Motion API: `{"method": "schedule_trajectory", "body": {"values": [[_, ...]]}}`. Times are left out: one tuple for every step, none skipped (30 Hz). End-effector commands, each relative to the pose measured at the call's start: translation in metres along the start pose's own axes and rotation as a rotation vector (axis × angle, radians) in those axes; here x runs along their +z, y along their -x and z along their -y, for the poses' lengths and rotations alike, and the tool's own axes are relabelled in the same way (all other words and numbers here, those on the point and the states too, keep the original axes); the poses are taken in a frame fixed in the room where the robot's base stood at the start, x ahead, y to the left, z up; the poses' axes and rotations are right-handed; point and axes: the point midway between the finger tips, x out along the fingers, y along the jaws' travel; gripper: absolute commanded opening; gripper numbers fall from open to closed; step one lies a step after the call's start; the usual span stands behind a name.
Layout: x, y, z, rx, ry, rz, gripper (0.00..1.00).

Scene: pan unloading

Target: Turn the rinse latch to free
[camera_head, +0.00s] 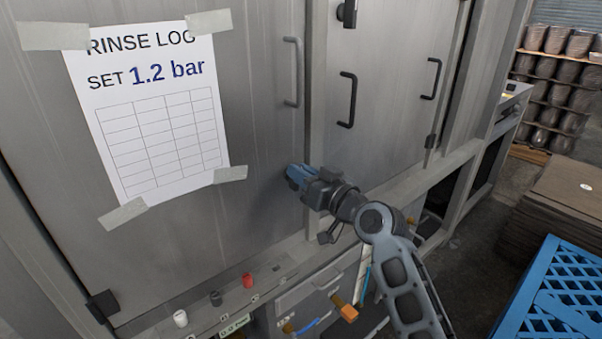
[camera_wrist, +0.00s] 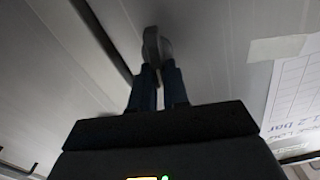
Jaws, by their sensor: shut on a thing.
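The rinse latch (camera_wrist: 152,42) is a small dark grey lever on the grey metal door, near a dark door seam in the wrist view. My gripper (camera_head: 293,176) is at the lower right part of the door with the taped rinse log, close to its surface. In the wrist view, the two blue fingers of my gripper (camera_wrist: 158,72) are shut on the near end of the lever. In the head view the latch is hidden behind the fingers. The lever runs roughly in line with the fingers; its exact angle is hard to tell.
A rinse log sheet (camera_head: 160,120) reads "SET 1.2 bar". Door handles (camera_head: 291,72) stick out above and to the right. Below is a ledge with a red knob (camera_head: 247,280) and a white knob (camera_head: 180,318). A blue crate (camera_head: 560,300) stands at lower right.

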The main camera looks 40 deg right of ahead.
Motion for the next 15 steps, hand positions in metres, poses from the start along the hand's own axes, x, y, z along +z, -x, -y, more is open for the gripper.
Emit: {"method": "schedule_trajectory", "body": {"values": [[-0.0001, -0.0002, -0.0005, 0.000, -0.040, 0.001, 0.00], [-0.0002, -0.0002, -0.0009, 0.000, -0.068, 0.001, 0.00], [-0.0001, -0.0002, -0.0017, 0.000, -0.105, 0.001, 0.00], [-0.0002, -0.0001, -0.0023, 0.000, -0.133, 0.001, 0.00], [-0.0002, -0.0001, -0.0030, 0.001, -0.161, 0.001, 0.00], [-0.0003, 0.0000, -0.0038, 0.001, -0.199, 0.001, 0.00], [-0.0003, 0.0000, -0.0043, 0.001, -0.228, 0.000, 0.00], [-0.0003, 0.0001, -0.0048, 0.001, -0.257, 0.000, 0.00], [-0.0002, 0.0001, -0.0053, 0.001, -0.295, 0.000, 0.00], [0.0000, 0.0000, -0.0057, 0.000, -0.324, 0.001, 0.00], [0.0002, 0.0000, -0.0061, 0.000, -0.353, 0.001, 0.00], [0.0006, -0.0001, -0.0066, 0.000, -0.391, 0.001, 0.00], [0.0008, -0.0001, -0.0071, 0.000, -0.419, 0.002, 0.00], [0.0011, -0.0001, -0.0075, 0.000, -0.448, 0.002, 0.00], [0.0014, -0.0001, -0.0081, 0.000, -0.486, 0.002, 0.00]]}}
